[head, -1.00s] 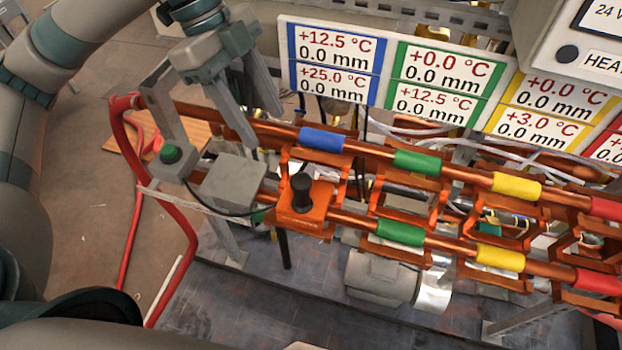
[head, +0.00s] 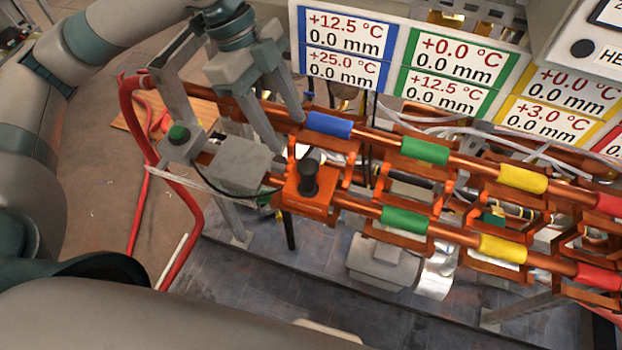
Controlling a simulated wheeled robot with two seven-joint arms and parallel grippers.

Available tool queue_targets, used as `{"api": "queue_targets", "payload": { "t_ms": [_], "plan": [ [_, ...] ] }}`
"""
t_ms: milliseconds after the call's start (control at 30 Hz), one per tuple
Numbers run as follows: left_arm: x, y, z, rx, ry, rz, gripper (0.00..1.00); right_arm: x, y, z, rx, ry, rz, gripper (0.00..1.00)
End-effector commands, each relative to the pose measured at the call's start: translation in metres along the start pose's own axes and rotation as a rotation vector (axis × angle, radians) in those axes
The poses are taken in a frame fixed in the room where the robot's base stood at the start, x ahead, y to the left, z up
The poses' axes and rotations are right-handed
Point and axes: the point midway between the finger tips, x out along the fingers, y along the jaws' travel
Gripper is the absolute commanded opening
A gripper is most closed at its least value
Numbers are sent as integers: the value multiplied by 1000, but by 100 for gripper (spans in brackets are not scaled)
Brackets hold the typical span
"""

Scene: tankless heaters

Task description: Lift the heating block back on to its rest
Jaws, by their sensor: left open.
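An orange block with a black knob (head: 309,194) sits around the lower copper pipe near its left end; I take it for the heating block. A grey box (head: 240,164) stands just left of it on the same pipe line. Which part is the block's rest, I cannot tell. My left gripper (head: 285,130) is open and empty, pointing down. Its fingers are above and left of the black knob, in front of the upper pipe in the picture. No contact with the block is clear. My right gripper is not in view.
Two copper pipes carry blue (head: 330,124), green, yellow and red sleeves in orange holders. A green button (head: 178,133) is left of the grey box. A red hose (head: 150,130) hangs at left. Readout plates (head: 345,48) stand behind the pipes. Cables run among the holders.

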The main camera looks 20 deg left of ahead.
Motion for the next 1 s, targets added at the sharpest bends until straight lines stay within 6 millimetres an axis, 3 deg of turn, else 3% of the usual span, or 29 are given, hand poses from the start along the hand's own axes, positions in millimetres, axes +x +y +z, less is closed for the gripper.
{"api": "queue_targets", "payload": {
  "t_ms": [200, 400, 1000],
  "plan": [
    [38, 2, -1, 0, 1, 6, 50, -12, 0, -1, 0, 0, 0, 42],
    [63, 1, -1, 0, 0, 2, 50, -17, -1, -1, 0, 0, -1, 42],
    [76, 2, -2, 0, 1, 3, 50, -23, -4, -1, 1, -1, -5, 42]
  ]
}}
